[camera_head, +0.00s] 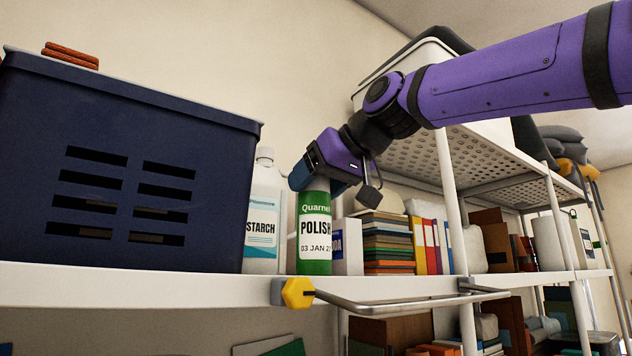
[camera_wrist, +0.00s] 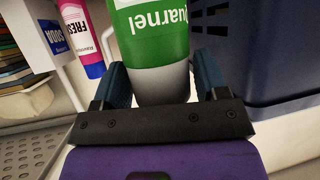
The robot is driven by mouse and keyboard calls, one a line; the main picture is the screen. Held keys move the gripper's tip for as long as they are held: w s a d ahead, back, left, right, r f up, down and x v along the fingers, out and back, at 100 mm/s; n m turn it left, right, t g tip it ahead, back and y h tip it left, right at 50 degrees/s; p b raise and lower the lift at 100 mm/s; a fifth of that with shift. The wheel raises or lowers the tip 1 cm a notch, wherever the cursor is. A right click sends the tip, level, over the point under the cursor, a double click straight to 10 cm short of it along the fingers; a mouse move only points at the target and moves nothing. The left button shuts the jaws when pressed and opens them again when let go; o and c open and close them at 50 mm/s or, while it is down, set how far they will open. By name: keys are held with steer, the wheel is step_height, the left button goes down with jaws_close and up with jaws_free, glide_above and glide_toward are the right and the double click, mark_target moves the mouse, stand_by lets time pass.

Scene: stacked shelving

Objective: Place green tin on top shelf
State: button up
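The green tin (camera_head: 314,232), labelled "POLISH" with a white band, stands upright on the white shelf (camera_head: 150,287) near its front edge. My gripper (camera_head: 308,180) is at the top of the tin, coming from above and the right. In the wrist view, the green tin (camera_wrist: 158,30) with its grey end lies between the two blue fingers of my gripper (camera_wrist: 160,68). The fingers are spread about the tin's width, one on each side. I cannot tell whether both press on it. The top shelf (camera_head: 490,160) is a perforated panel at the upper right.
A dark blue crate (camera_head: 110,165) stands left of the tin, with a white starch bottle (camera_head: 264,215) between them. A soda box (camera_head: 347,246) and stacked books (camera_head: 388,240) stand to the right. A white bin (camera_head: 428,55) occupies part of the top shelf. A metal rail (camera_head: 400,308) juts out in front.

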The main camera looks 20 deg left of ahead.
steer(key=shift+o, duration=1.1)
steer(key=shift+r, duration=0.2)
steer(key=v, duration=1.2)
steer(key=shift+f, duration=0.15)
